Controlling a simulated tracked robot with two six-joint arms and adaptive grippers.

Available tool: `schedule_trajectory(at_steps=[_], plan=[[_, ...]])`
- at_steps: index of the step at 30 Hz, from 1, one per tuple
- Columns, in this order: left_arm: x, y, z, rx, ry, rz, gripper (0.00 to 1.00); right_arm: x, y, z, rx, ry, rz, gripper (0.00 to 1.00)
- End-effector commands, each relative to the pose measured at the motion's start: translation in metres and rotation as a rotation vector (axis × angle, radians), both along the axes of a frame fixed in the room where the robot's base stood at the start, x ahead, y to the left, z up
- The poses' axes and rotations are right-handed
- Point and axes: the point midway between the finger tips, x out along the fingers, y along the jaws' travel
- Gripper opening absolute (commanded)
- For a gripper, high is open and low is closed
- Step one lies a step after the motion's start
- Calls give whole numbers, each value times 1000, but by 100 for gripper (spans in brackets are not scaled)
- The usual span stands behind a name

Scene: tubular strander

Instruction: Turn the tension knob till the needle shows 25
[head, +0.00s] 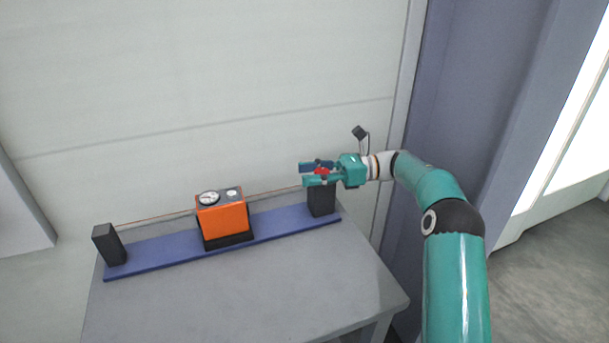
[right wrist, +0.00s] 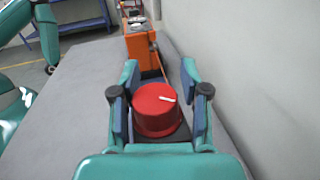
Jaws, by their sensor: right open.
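The red tension knob (right wrist: 157,110) with a white pointer line sits on top of the right black block (head: 321,203). In the head view the knob (head: 321,171) shows partly between my right gripper's fingers. My right gripper (head: 303,174) is open, with one finger on each side of the knob; in the right wrist view (right wrist: 160,88) gaps show beside it. The orange tension meter (head: 222,217) stands on the blue rail, with a round white dial (head: 209,198) on top. The needle's reading is too small to tell. My left gripper is not in the head view.
The blue rail (head: 166,250) lies on a grey table (head: 300,275) near the wall. A left black block (head: 109,244) stands at its far end, and a thin reddish wire runs along the rail. The table's front is clear.

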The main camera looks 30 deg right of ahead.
Motion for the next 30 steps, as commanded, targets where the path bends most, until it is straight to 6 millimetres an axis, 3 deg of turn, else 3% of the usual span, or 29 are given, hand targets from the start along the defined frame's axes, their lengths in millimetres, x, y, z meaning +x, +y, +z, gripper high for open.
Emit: schedule_trajectory(at_steps=[3, 11, 19, 20, 21, 24, 30], plan=[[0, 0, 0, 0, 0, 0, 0, 0, 0, 0, 0, 0, 0, 42], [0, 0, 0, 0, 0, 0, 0, 1, -1, 0, 0, -1, -4, 0], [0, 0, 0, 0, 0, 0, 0, 2, -3, 1, 0, -3, -10, 0], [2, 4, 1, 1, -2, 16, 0, -1, 28, 8, 4, 2, 1, 0], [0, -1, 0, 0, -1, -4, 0, 1, 14, 2, 2, -3, -6, 0], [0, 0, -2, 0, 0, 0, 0, 1, 2, 0, 1, -4, -11, 0], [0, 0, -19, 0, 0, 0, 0, 1, -3, -3, 0, -4, -46, 0]])
